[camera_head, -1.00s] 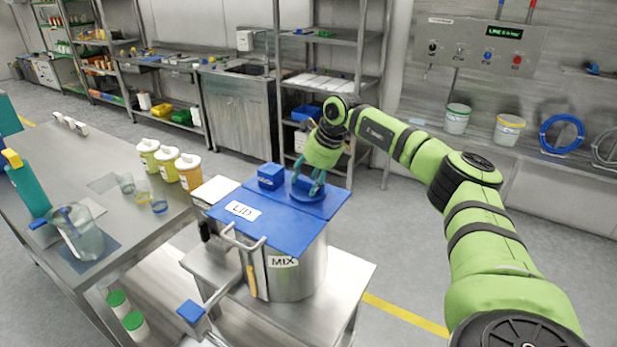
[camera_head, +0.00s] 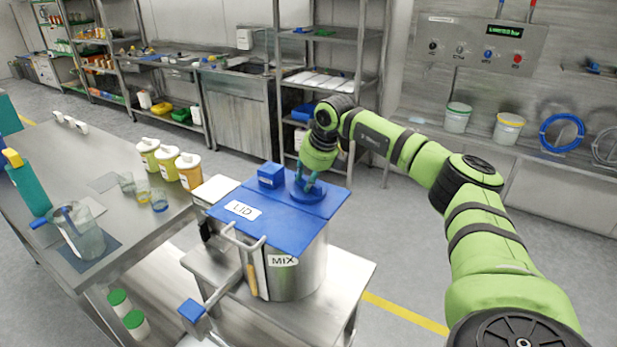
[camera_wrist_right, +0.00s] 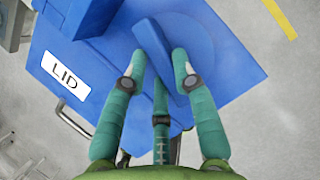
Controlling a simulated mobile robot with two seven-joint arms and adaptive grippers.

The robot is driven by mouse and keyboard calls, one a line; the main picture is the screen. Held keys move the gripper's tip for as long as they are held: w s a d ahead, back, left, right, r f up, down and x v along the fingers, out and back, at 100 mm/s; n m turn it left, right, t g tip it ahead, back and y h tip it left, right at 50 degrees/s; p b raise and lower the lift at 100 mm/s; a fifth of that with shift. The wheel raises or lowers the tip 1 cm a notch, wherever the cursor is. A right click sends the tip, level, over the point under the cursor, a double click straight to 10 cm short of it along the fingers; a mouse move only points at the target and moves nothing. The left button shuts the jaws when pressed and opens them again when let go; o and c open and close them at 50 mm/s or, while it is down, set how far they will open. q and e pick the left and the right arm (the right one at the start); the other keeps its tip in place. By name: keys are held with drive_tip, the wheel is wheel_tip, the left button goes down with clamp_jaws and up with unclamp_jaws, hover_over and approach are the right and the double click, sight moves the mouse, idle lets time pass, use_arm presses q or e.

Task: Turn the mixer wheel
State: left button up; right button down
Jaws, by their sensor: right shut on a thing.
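The mixer wheel (camera_head: 309,197) is a round blue disc with a raised bar across it, on the right part of the blue lid of the steel pot marked MIX (camera_head: 302,277). In the right wrist view the wheel's bar (camera_wrist_right: 152,42) runs slantwise between my fingers. My right gripper (camera_head: 307,185) reaches down onto the wheel from above and is shut on the bar. In the right wrist view its teal fingers (camera_wrist_right: 158,70) stand on both sides of the bar. The fingers hide part of the disc. My left gripper is not in view.
A blue block (camera_head: 271,175) stands on the lid close left of the wheel. The lid (camera_head: 262,225) carries a LID label. A steel table (camera_head: 118,255) at left holds bottles, glasses and a jug. A control panel (camera_head: 480,45) hangs on the back wall.

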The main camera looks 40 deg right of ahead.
drive_tip(key=m, duration=0.2)
drive_tip(key=m+h, duration=0.1)
drive_tip(key=m, duration=0.1)
drive_tip(key=m+h, duration=0.1)
drive_tip(key=m, duration=0.1)
drive_tip(key=shift+w+a+m+g+b, duration=0.15)
drive_tip(key=shift+w+m+g+b, duration=0.15)
drive_tip(key=shift+b, duration=0.1)
drive_tip(key=m+h, duration=0.1)
drive_tip(key=m, duration=0.1)
drive_tip(key=m+g, duration=0.1)
drive_tip(key=m, duration=0.2)
drive_tip(key=shift+w+r+g+h, duration=0.1)
drive_tip(key=shift+w+g+h, duration=0.05)
drive_tip(key=shift+g+h, duration=0.2)
drive_tip(key=m+g, duration=0.1)
drive_tip(key=m, duration=0.4)
drive_tip(key=shift+w+g+h, duration=0.15)
drive_tip(key=shift+g+h, duration=0.2)
drive_tip(key=shift+d+m+g+p, duration=0.15)
drive_tip(key=shift+m+g+p, duration=0.2)
drive_tip(key=shift+m, duration=0.8)
drive_tip(key=shift+d+m+g+p, duration=0.15)
drive_tip(key=shift+m+g, duration=0.3)
drive_tip(key=shift+m, duration=0.7)
drive_tip(key=c, duration=1)
unclamp_jaws()
